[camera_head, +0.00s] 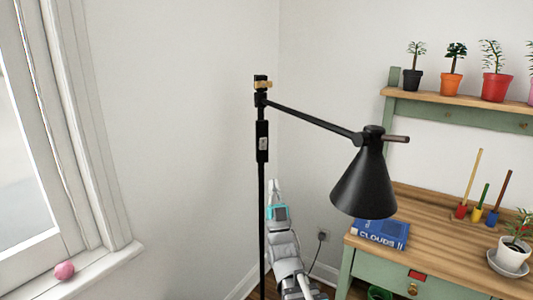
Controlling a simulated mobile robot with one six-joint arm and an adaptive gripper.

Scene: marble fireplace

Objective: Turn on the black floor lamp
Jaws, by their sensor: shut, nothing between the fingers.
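The black floor lamp (262,200) stands in front of the room corner. A side arm runs from its top to a black cone shade (364,186) that hangs at the right. No glow shows at the shade. A black box with a small white label (263,143) sits on the upper pole. My gripper (273,184) is shut and empty, pointing up just right of the pole and below the box. I cannot tell whether it touches the pole. The inside of the shade is hidden.
A wooden desk (420,248) with green drawers stands at the right, holding a blue book (381,234) and a potted plant (514,255). A shelf with several pots is above. A window sill with a pink ball (64,270) is at the left. The wall left of the lamp is bare.

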